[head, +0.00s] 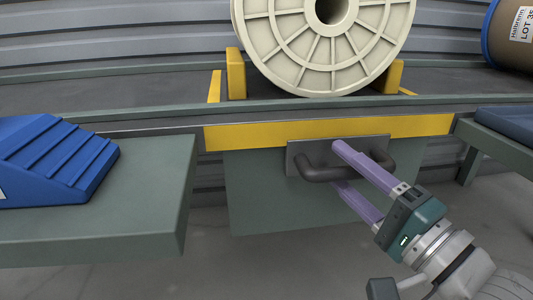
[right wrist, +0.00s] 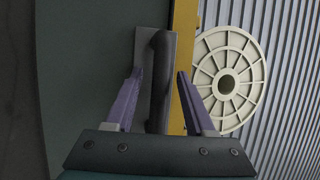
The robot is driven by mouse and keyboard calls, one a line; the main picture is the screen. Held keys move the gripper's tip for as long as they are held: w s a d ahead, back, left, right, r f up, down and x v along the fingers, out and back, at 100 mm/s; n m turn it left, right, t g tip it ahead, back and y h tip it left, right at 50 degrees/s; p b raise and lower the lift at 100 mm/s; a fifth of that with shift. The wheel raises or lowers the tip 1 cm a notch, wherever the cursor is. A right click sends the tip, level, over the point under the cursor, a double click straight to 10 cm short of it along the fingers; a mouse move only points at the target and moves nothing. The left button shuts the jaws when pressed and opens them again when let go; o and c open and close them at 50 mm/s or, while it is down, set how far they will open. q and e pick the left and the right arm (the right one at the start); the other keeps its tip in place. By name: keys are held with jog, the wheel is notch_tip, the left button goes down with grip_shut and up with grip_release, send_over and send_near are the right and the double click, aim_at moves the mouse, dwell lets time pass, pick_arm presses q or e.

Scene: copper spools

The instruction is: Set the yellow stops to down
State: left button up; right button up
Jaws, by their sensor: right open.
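Two yellow stops stand up on the rail bed, the left stop (head: 235,74) and the right stop (head: 395,76), one on each side of a cream spool (head: 285,45). Below them a dark handle (head: 325,174) sits on a grey plate (head: 297,150) under a yellow strip (head: 270,134). My right gripper (head: 338,166) is open at the handle, one purple finger above the bar and one below. In the right wrist view the handle (right wrist: 159,80) lies between the spread fingers, with gaps visible on both sides. My left gripper is not in view.
A blue ramped block (head: 60,160) rests on a green-grey table (head: 120,215) at the left. A copper-coloured spool with a blue rim (head: 515,40) stands at the upper right. A green-grey bench (head: 500,130) is at the right. Floor shows below the handle panel.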

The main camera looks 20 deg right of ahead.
jog(key=shift+c, duration=0.2)
jog(key=shift+d, duration=0.1)
jog(key=c, duration=0.3)
grip_shut()
dwell(0.8)
